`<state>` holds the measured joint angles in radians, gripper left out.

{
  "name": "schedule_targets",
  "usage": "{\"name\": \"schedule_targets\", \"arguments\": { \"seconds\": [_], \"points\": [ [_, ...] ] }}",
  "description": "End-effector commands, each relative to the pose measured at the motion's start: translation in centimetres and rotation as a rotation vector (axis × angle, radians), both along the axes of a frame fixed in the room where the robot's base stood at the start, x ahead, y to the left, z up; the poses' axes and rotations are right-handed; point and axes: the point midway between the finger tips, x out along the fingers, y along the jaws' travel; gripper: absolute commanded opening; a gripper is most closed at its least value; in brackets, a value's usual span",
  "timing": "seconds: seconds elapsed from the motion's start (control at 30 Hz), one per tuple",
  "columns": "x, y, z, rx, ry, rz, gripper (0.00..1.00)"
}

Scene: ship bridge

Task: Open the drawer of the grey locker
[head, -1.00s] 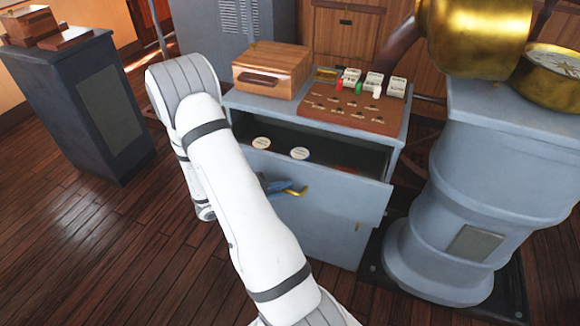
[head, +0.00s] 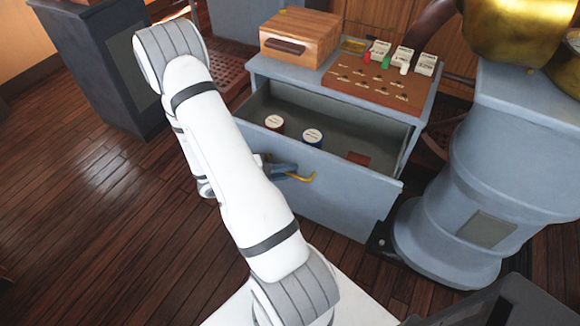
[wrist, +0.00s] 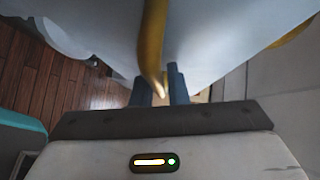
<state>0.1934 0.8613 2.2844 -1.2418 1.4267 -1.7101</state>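The grey locker (head: 262,68) stands at the centre of the head view. Its drawer (head: 345,200) is pulled well out, and its inside shows. The drawer's brass handle (head: 303,178) is on the front panel; it also shows in the wrist view (wrist: 152,50). My gripper (head: 290,172) is at the handle, partly hidden behind my white arm. In the wrist view, the two blue-grey fingers (wrist: 160,88) stand close on either side of the brass handle, shut on it.
A wooden box (head: 300,38) and a switch panel (head: 375,90) sit on top. A grey pedestal (head: 470,190) stands close at right. Floor at left is clear.

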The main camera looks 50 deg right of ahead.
Motion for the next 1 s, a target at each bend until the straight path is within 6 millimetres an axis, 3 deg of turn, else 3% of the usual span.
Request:
{"name": "schedule_targets", "arguments": {
  "seconds": [0.47, 1.0],
  "points": [
    [0.1, 0.2, -0.1, 0.003, -0.001, 0.001, 0.20],
    [4.0, 6.5, 1.0, 0.003, -0.001, 0.001, 0.20]
  ]
}}
